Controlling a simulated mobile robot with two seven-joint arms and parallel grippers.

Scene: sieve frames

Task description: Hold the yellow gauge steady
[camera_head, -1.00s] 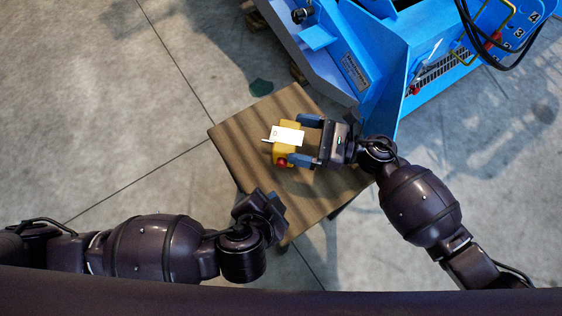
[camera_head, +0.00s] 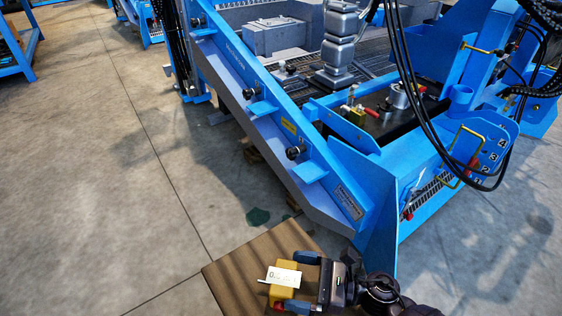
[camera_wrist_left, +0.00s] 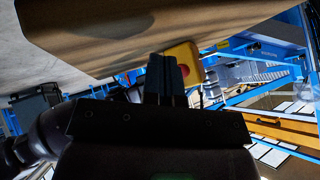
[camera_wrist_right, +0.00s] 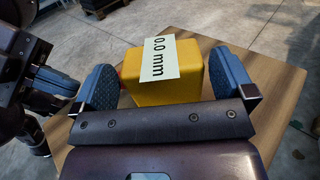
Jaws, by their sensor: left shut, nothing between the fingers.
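The yellow gauge (camera_head: 284,293) is a small block with a white label on a brown wooden table (camera_head: 238,268). In the right wrist view the gauge (camera_wrist_right: 165,88) sits between the spread fingers of my right gripper (camera_wrist_right: 165,85), its label reading "0.0 mm". The fingers stand wide apart, one on each side; I cannot tell whether they touch it. The right gripper (camera_head: 301,282) also shows in the head view. In the left wrist view my left gripper (camera_wrist_left: 165,75) is shut and empty, with the gauge (camera_wrist_left: 188,60) and its red button just beyond its tips. The head view does not show the left gripper.
A large blue machine (camera_head: 290,150) stands right behind the table, with hanging black cables (camera_head: 415,100) and a yellow handle (camera_head: 465,150). The concrete floor (camera_head: 100,170) at the left is clear.

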